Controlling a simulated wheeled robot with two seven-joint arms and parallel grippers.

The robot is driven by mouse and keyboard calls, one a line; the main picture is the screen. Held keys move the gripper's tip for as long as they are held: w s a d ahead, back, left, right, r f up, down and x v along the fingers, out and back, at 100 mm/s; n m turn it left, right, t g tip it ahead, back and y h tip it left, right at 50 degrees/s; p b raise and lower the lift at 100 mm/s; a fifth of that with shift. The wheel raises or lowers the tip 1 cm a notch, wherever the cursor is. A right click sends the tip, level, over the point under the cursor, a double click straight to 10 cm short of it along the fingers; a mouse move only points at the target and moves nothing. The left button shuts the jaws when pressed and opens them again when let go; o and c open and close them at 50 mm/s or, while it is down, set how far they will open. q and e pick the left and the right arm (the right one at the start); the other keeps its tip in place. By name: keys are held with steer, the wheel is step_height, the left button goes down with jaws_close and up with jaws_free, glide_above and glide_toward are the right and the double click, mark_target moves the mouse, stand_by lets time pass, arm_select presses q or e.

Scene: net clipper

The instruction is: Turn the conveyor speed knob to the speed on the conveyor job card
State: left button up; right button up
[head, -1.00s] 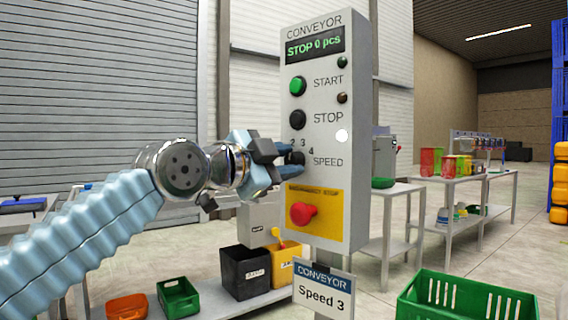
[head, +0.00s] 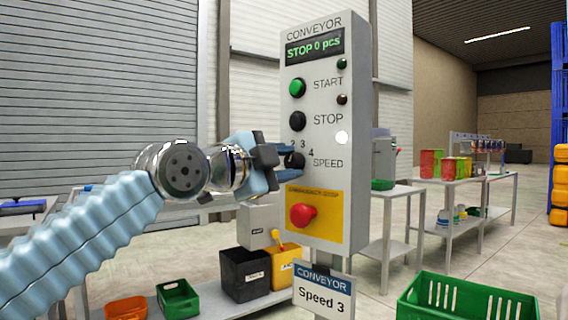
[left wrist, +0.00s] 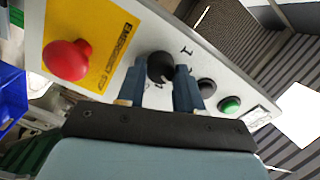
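The conveyor panel (head: 325,215) stands upright in the middle of the head view. Its dark speed knob (head: 295,161) sits beside the word SPEED, with 2, 3 and 4 visible around it. The job card (head: 322,300) below reads "CONVEYOR Speed 3". My left gripper (head: 284,162) is at the knob from the left. In the left wrist view, its blue fingers (left wrist: 160,80) are spread on either side of the knob (left wrist: 160,66), with no clear grip on it. I cannot read the knob's pointer setting. My right gripper is out of view.
The red emergency stop (head: 303,215) is just below the knob; the black STOP button (head: 298,121) and green START button (head: 298,88) are above. The display (head: 315,47) reads "STOP 0 pcs". A green crate (head: 468,300) stands at the lower right. Bins sit at the lower left.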

arm_select(q)
steer(key=o, duration=0.4)
steer(key=shift+s+a, duration=0.2)
steer(key=shift+a, duration=0.05)
steer(key=b+v, duration=0.7)
steer(key=v, duration=0.6)
steer(key=shift+s, duration=0.15)
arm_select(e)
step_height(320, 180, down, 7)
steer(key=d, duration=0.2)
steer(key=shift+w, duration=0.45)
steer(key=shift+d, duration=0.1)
